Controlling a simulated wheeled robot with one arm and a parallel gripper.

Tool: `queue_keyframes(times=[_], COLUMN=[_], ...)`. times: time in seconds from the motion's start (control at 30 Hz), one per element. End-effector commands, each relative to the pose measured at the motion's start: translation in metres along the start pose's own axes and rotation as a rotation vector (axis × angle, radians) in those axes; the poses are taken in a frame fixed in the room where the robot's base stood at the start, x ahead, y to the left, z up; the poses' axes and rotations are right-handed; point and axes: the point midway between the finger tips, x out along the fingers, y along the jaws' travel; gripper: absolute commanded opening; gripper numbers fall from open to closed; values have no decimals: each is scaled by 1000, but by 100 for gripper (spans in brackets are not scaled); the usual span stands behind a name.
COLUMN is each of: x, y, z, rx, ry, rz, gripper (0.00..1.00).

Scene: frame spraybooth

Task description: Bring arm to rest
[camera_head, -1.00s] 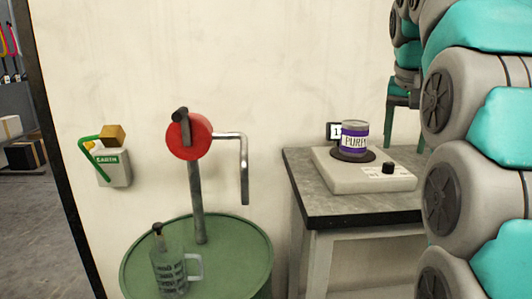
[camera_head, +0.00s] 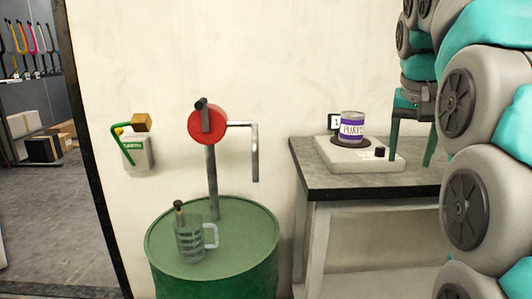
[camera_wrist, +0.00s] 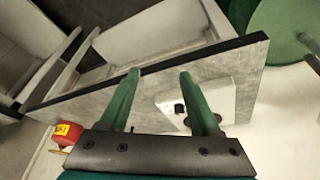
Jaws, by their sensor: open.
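My arm, grey and teal, stands folded along the right edge of the head view. My gripper (camera_head: 414,130) hangs from it with its two green fingers pointing down, at the right end of the bench (camera_head: 318,176). The fingers are apart and nothing is between them. In the wrist view my gripper (camera_wrist: 155,88) is also open and empty, with the grey bench top (camera_wrist: 95,100) and its dark edge beyond the fingers. Part of the bench is hidden behind my arm.
A green drum (camera_head: 255,240) with a red-wheeled crank pump (camera_head: 207,121) carries a clear jug (camera_head: 191,240). A green clamp and box (camera_head: 138,153) hang on the wall. A doorway opens at left.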

Motion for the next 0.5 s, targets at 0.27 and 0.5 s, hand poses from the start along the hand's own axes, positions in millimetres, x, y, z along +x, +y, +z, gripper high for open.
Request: queue_keyframes(times=[0.27, 0.5], x=[21, 59], y=[-6, -14], z=[33, 94], rx=[-64, -161], ry=[-55, -145], rz=[-2, -11], gripper=[64, 64])
